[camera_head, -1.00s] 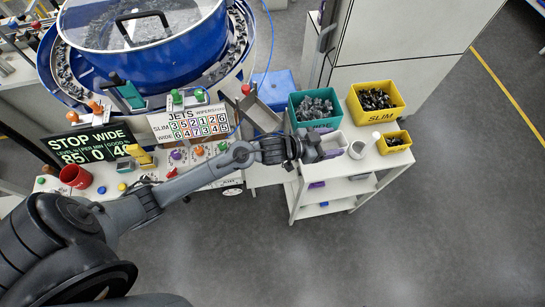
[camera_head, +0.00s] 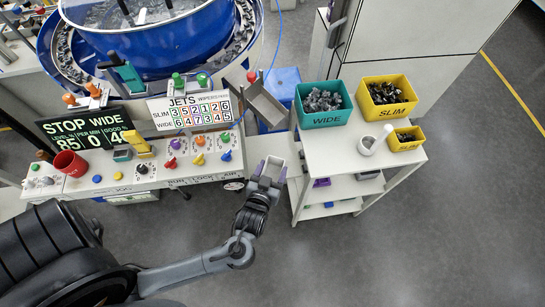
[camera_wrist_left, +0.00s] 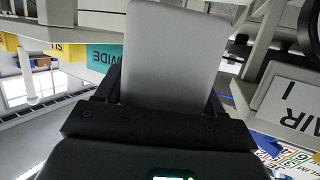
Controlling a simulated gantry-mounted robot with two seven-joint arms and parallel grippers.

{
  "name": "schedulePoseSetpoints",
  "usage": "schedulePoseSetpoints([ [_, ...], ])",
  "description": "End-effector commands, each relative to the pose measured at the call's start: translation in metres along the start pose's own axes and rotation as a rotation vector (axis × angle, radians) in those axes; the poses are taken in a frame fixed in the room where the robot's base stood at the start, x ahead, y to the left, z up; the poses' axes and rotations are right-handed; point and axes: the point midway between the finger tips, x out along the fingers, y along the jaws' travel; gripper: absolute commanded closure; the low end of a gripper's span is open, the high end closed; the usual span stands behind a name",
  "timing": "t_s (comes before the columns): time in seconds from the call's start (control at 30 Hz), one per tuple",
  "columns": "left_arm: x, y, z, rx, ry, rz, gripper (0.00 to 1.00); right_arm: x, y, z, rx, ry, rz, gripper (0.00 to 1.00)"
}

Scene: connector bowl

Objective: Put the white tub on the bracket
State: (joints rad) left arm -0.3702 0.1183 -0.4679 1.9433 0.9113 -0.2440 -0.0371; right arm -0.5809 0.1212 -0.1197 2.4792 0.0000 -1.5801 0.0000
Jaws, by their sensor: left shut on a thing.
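My left gripper (camera_head: 264,185) is shut on the white tub (camera_head: 271,166), holding it in the air off the right end of the control console, in the gap before the white cart. In the left wrist view the tub (camera_wrist_left: 175,55) is a pale, plain wall between the two dark fingers. A grey angled metal piece (camera_head: 264,105) hangs below the blue bowl at the console's right end, beyond the tub; I cannot tell whether it is the bracket. My right gripper is not in view.
A blue box (camera_head: 283,85) stands behind.

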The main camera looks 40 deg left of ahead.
Motion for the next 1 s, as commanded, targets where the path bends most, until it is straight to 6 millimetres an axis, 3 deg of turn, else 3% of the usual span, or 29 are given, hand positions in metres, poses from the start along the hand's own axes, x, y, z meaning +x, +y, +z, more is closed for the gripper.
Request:
schedulePoseSetpoints([
  [0.03,-0.006,-0.004,0.018,-0.006,-0.005,-0.017,0.64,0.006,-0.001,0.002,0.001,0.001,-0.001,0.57],
  [0.1,-0.014,-0.009,0.031,-0.013,-0.004,-0.037,0.64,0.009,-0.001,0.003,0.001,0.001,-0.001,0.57],
  [0.23,-0.022,-0.015,0.045,-0.02,0.0,-0.059,0.64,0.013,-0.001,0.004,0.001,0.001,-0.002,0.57],
  [0.37,-0.016,-0.018,0.048,-0.024,0.004,-0.068,0.64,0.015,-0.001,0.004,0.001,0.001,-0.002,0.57],
  [1.0,0.124,-0.03,0.005,-0.024,0.005,-0.07,0.64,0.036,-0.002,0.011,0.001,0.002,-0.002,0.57],
])
